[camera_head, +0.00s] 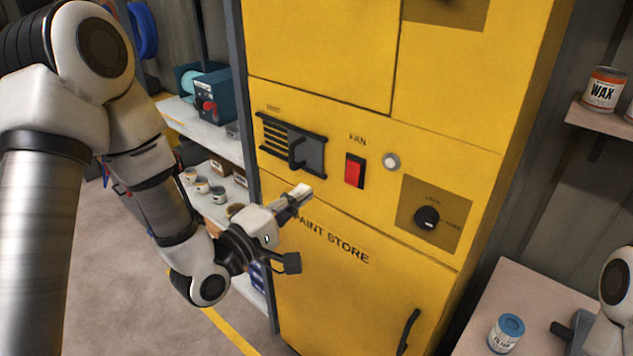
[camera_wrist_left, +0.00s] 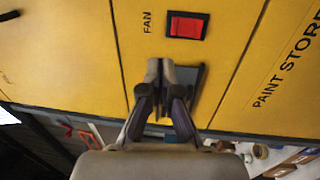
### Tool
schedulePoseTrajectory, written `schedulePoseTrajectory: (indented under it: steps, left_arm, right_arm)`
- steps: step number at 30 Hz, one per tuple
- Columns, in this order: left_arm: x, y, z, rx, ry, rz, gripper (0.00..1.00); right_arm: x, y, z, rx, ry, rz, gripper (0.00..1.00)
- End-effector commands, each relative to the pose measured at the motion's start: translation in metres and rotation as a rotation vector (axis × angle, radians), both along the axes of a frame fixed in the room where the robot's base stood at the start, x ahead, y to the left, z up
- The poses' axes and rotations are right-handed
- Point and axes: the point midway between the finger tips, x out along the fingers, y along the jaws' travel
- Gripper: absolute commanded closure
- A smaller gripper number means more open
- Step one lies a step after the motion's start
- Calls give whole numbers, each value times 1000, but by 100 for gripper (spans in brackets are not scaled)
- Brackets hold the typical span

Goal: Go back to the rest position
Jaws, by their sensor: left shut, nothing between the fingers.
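My left gripper (camera_head: 301,194) is shut and empty in front of the yellow paint store cabinet (camera_head: 440,90), below the vent and left of the red fan switch (camera_head: 354,171). In the left wrist view its fingertips (camera_wrist_left: 160,70) are together and cover part of the dark vent slide plate (camera_wrist_left: 198,82); a gap to the cabinet cannot be judged there. The red switch also shows in that view (camera_wrist_left: 186,25). Part of my right arm (camera_head: 617,285) shows at the right edge of the head view; its fingers do not show.
The slatted vent (camera_head: 280,138), a round lamp (camera_head: 391,162) and a black knob (camera_head: 427,217) are on the cabinet front. Shelves with cans (camera_head: 201,185) stand left. A bench (camera_head: 515,285) with a blue-lidded can (camera_head: 507,332) stands right. Open floor (camera_head: 125,285) lies lower left.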

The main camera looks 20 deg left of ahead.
Motion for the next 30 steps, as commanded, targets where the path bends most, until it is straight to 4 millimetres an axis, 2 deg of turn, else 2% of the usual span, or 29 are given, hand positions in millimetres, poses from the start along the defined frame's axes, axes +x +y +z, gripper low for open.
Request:
schedulePoseTrajectory:
  steps: [5, 8, 11, 12, 14, 15, 17, 18, 20, 21, 22, 24, 27, 30]
  left_arm:
    - [0, 0, -7, 0, 14, -1, 100]
    - [-4, -4, -44, 11, 86, -10, 100]
    - [-18, -14, -115, 44, 231, -28, 100]
    - [-26, -16, -149, 69, 310, -29, 100]
    - [-44, -17, -201, 152, 437, -28, 100]
    - [-58, -17, -235, 231, 517, -35, 100]
    - [-84, -15, -283, 373, 638, -60, 100]
    - [-105, -12, -313, 479, 717, -88, 100]
    - [-141, -5, -354, 656, 834, -156, 100]
    - [-167, 0, -378, 784, 910, -223, 100]
    - [-188, 5, -394, 885, 964, -286, 100]
    - [-229, 19, -414, 1120, 1060, -470, 100]
    - [-260, 32, -418, 1311, 1100, -699, 100]
    - [-274, 33, -419, 1396, 1074, -849, 100]
  right_arm:
    - [0, 0, -1, 0, 0, 0, 60]
    - [0, 0, -3, 0, 0, 0, 60]
    - [0, 0, -7, 0, 0, 0, 60]
    - [0, 0, -8, 0, 0, 0, 60]
    - [0, 0, -10, 0, 0, 0, 60]
    - [0, 0, -11, 0, 0, 0, 60]
    - [0, 0, -13, 0, 0, 0, 60]
    - [0, 0, -13, 0, 0, 0, 60]
    - [0, 0, -15, 0, 0, 0, 60]
    - [0, 0, -15, 0, 0, 0, 60]
    - [0, 0, -16, 0, 0, 0, 60]
    - [0, 0, -15, 0, 0, 0, 60]
    - [0, 0, -15, 0, 0, 0, 60]
    - [0, 0, -15, 0, 0, 0, 60]
